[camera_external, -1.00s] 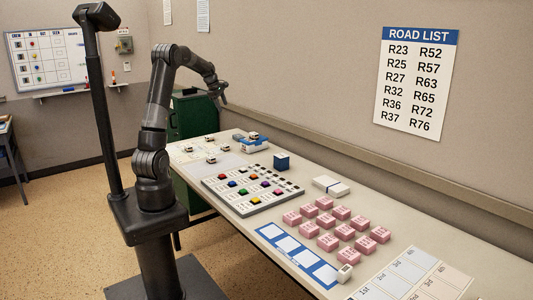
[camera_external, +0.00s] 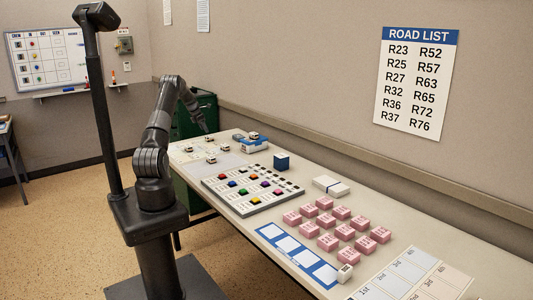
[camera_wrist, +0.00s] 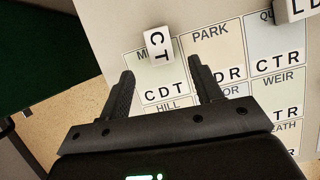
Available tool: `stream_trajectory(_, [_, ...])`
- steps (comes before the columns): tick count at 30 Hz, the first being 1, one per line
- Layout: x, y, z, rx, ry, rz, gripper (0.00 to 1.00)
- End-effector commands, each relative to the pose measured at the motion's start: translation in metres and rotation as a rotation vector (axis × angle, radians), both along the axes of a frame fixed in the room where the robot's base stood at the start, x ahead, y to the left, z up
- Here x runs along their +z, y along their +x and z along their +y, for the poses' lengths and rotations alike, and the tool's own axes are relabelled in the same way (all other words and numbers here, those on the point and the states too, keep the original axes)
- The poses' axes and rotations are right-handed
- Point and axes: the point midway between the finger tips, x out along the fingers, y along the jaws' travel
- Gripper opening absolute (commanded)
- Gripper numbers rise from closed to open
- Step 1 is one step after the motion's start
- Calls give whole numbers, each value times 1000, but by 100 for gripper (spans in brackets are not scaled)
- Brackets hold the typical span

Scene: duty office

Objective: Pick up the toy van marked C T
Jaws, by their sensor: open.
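The toy van marked C T (camera_wrist: 158,46) is a small white block with black letters in the wrist view. It sits near the table's edge on a pale green printed square, just ahead of and between my fingertips. My gripper (camera_wrist: 161,73) is open and empty, with one finger at each side below the van. In the external view my gripper (camera_external: 204,129) is low over the far end of the table. Several small white vans (camera_external: 211,160) stand there, but their letters are too small to read.
Another white van marked L D (camera_wrist: 297,9) is at the wrist view's top right. The printed sheet (camera_wrist: 215,45) has named squares such as PARK and WEIR. A green cabinet (camera_external: 196,110) stands behind.

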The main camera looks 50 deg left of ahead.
Motion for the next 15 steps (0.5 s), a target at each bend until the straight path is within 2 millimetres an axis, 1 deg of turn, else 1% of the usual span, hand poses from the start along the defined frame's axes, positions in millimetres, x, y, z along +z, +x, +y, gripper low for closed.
stream_trajectory(1, [-8,3,0,-1,-1,0,59])
stream_trajectory(3, [-15,6,-1,-1,-1,0,59])
stream_trajectory(8, [-25,11,-1,-2,1,0,59])
stream_trajectory(15, [-57,26,-3,-2,0,0,59])
